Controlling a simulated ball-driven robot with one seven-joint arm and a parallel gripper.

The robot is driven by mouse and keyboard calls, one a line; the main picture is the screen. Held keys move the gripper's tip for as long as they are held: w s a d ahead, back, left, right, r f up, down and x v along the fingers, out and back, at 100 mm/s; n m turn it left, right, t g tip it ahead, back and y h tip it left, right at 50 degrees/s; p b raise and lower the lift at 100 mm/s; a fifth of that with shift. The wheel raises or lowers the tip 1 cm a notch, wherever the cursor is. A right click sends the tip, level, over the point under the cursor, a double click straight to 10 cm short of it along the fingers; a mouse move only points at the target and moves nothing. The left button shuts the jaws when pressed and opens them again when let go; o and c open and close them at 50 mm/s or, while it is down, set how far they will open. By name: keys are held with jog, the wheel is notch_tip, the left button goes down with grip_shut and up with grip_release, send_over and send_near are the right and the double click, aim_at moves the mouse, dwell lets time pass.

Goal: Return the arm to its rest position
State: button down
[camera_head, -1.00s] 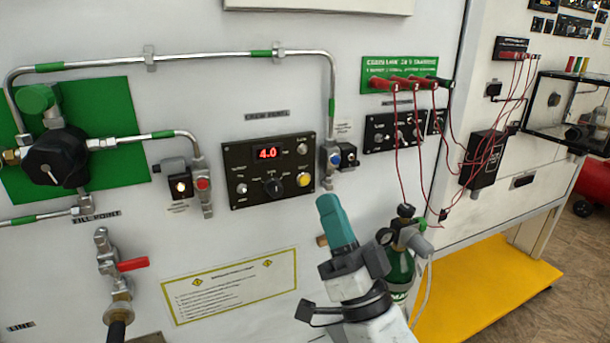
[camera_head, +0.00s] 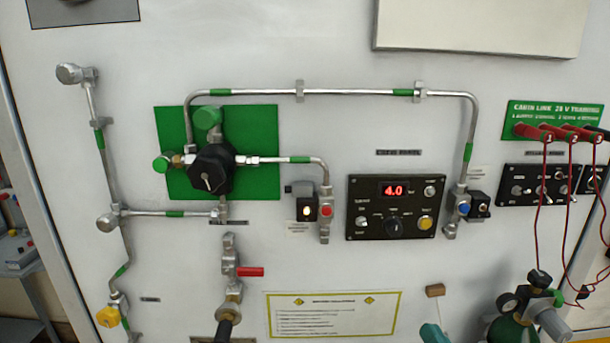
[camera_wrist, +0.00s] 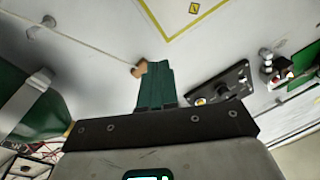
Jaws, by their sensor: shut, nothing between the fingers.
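My gripper (camera_wrist: 155,85) has teal fingers that lie close together in the wrist view, with nothing held between them. In the head view only a teal tip of my gripper (camera_head: 434,334) shows at the bottom edge, right of centre. The rest of my arm is out of that view.
The crew panel (camera_head: 395,207) with a red 4.0 display is above the gripper. A green oxygen bottle (camera_head: 512,333) with a regulator (camera_head: 535,302) stands close to its right. Red leads (camera_head: 566,230) hang at the right. A valve with a red handle (camera_head: 250,271) is left.

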jog(key=s+d+f+n+g+h, duration=0.1)
jog(key=s+d+f+g, duration=0.1)
jog(key=s+f+g, duration=0.55)
jog(key=s+d+f+n+g+h, duration=0.15)
jog(key=s+f, duration=0.25)
jog(key=f, duration=0.7)
jog(key=s+d+f+g, duration=0.1)
jog(key=s+f+g, duration=0.2)
jog(key=s, duration=0.6)
jog(key=s+d+f+g, duration=0.2)
jog(key=s+f+g, duration=0.2)
jog(key=s, duration=0.4)
jog(key=shift+s+f+g, duration=0.3)
jog(key=shift+s+g, duration=0.05)
jog(key=shift+g, duration=0.55)
jog(key=c, duration=1.8)
grip_release()
jog(key=shift+c, duration=0.2)
